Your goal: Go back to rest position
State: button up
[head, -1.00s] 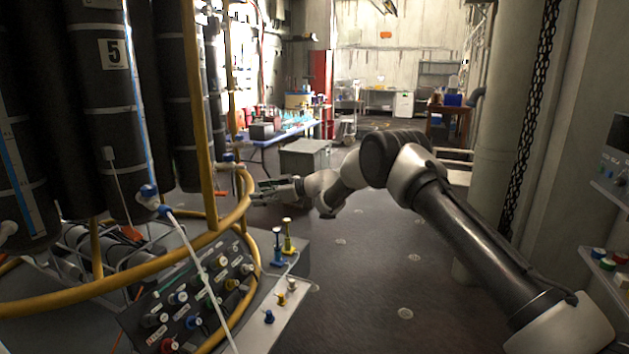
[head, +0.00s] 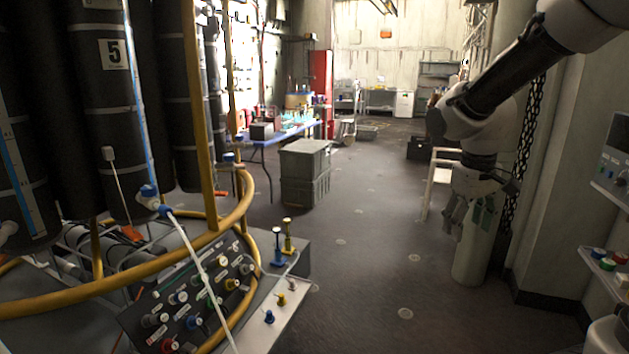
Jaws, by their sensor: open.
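My gripper (head: 468,231) hangs at the end of my folded arm on the right side of the head view. It points down in front of a pale round pillar (head: 482,262). Its fingers are spread apart and nothing shows between them. My arm comes in from the upper right corner and bends down to the wrist.
The rosette rack with black cylinders (head: 105,110) and a yellow rail (head: 245,200) fills the left. Its valve panel (head: 195,295) is at lower left. Stacked grey crates (head: 305,172) stand mid-floor near a blue table (head: 275,138). The central floor (head: 370,235) is clear.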

jog(key=s+d+r+m+t, duration=0.1)
jog(key=s+r, duration=0.2)
jog(key=s, duration=0.6)
jog(key=s+d+r+m+t+y, duration=0.1)
jog(key=s+d+r+m+t, duration=0.1)
jog(key=s, duration=0.7)
jog(key=shift+d+r, duration=0.2)
jog(key=shift+r, duration=0.45)
